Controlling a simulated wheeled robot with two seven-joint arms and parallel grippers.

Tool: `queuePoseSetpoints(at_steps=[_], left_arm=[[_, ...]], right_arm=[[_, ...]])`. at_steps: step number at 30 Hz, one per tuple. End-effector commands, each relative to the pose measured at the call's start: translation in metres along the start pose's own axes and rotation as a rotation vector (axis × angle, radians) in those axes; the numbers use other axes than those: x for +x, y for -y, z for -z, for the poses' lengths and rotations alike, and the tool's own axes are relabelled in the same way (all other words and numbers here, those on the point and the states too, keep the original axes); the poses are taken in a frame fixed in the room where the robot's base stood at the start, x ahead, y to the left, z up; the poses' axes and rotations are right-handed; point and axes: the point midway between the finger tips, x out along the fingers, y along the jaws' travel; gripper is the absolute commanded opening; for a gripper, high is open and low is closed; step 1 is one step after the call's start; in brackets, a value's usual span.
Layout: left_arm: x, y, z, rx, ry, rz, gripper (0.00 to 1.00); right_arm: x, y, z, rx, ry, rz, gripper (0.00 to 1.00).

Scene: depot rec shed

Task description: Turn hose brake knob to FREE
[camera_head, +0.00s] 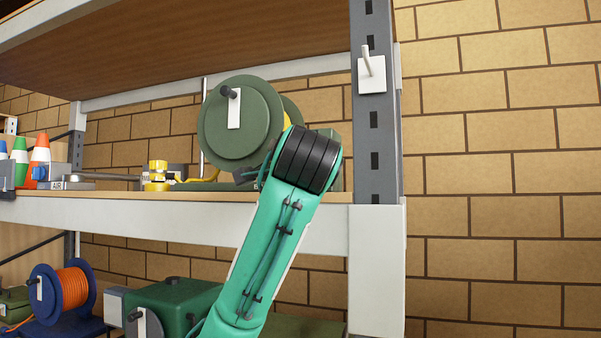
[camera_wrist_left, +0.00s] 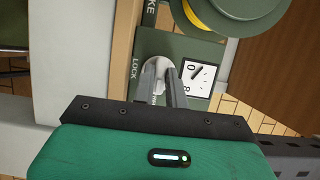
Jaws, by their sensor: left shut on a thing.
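The hose brake knob (camera_wrist_left: 157,62) is a pale round knob on a dark green panel (camera_wrist_left: 190,46) in the left wrist view. The word LOCK is printed left of it, and a label ending in KE runs beyond it. My left gripper (camera_wrist_left: 160,76) is shut on the knob; the fingers cover part of it, so its pointing direction is unclear. In the head view the green hose reel (camera_head: 236,135) with a white crank stands on the shelf. There my teal left arm covers the gripper and knob. My right gripper is not in view.
A white square dial (camera_wrist_left: 198,78) sits just right of the fingers. A grey rack upright (camera_head: 376,130) with a white hook plate stands right of my arm. Yellow fitting (camera_head: 157,176) and cones (camera_head: 39,150) stand left on the shelf (camera_head: 150,196). An orange reel (camera_head: 73,288) is below.

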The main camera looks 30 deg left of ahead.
Motion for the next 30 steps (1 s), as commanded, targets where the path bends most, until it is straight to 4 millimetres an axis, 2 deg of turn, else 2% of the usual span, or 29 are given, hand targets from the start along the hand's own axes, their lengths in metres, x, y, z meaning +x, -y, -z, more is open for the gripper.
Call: queuePoseSetpoints(at_steps=[7,8,10,11,20,23,27,30], left_arm=[[0.000,-0.001,0.000,0.000,0.000,-0.003,0.00],[0.000,-0.001,0.000,0.000,0.000,-0.003,0.19],[0.000,-0.001,0.000,0.000,0.000,-0.003,0.33],[0.000,-0.001,0.000,0.000,0.000,-0.003,0.35],[-0.002,-0.001,0.000,0.000,0.000,-0.001,0.35],[-0.010,-0.001,0.000,-0.001,-0.001,0.001,0.35],[-0.032,-0.003,0.000,-0.002,-0.003,0.002,0.35],[-0.039,-0.004,0.002,-0.004,-0.006,0.003,0.35]], right_arm=[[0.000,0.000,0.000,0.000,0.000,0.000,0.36],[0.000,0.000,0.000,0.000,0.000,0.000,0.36],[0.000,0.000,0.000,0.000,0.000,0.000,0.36],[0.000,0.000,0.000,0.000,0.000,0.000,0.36],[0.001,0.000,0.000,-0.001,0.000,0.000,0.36],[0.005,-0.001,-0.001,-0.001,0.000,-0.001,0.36],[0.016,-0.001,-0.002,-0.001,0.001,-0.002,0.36],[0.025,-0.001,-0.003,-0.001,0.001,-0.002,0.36]])
